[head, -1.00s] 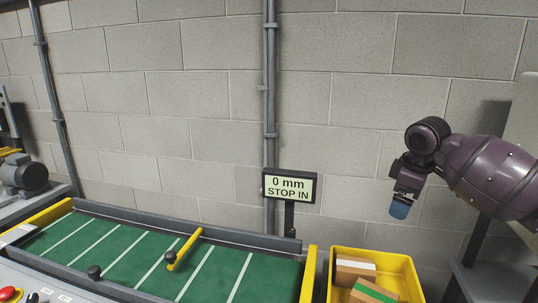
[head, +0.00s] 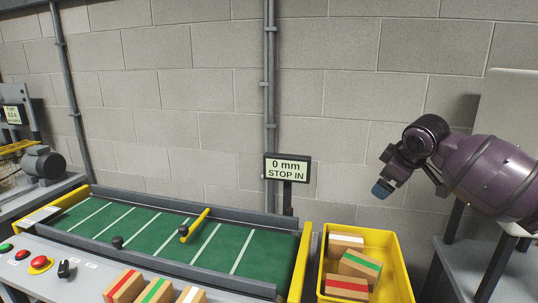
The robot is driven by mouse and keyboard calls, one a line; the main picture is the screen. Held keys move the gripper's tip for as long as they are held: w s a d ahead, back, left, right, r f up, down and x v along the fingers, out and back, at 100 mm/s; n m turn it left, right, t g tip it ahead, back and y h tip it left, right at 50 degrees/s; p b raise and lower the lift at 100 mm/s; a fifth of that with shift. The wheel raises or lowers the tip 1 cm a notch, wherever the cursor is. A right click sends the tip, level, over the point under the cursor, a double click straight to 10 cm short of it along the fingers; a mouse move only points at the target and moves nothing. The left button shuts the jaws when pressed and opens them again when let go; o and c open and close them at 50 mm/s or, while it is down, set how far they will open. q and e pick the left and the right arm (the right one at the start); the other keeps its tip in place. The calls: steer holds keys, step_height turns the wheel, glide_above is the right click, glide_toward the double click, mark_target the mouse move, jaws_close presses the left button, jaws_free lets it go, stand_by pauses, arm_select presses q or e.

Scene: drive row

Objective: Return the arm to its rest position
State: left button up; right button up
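My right arm comes in from the right, a purple arm with a dark wrist. Its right gripper (head: 382,188) hangs in the air above and to the right of the yellow crate, in front of the block wall. Its blue fingertips look close together, but I cannot tell whether they are shut. Nothing is seen held in it. My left gripper is not in the head view.
A yellow crate (head: 405,277) holds several boxes with white, green and red stripes. A green conveyor (head: 140,232) has a yellow bar (head: 194,226) across it. A sign (head: 287,168) reads "0 mm STOP IN". Several striped boxes (head: 155,291) sit in front. Buttons (head: 41,265) are at left.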

steer(key=w+a+t+y, duration=0.1)
steer(key=a+t+y, duration=0.2)
steer(key=a+t, duration=0.3)
steer(key=s+a+f+y+b, duration=0.1)
steer(key=s+a+f, duration=0.25)
steer(key=f, duration=0.35)
steer(key=s+d+f+m, duration=0.1)
steer(key=s+f, duration=0.5)
steer(key=f, duration=0.1)
steer(key=s+d+f+m+t+h+b, duration=0.1)
steer(key=s+f+m, duration=0.1)
steer(key=s+f, duration=0.4)
steer(key=s+d+f+m+t+b, duration=0.1)
steer(key=s+f, duration=0.5)
steer(key=f, duration=0.3)
steer(key=shift+f+m+h, duration=0.4)
arm_select(q)
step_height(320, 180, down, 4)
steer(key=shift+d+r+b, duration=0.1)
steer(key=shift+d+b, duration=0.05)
steer(key=shift+b, duration=0.75)
arm_select(e)
steer(key=s+d+f+m+g+h, duration=0.3)
steer(key=s+d+f+g, duration=0.1)
steer(key=s+f, duration=1.1)
steer(key=s, duration=0.4)
steer(key=shift+s+m, duration=0.3)
steer(key=shift+m, duration=0.1)
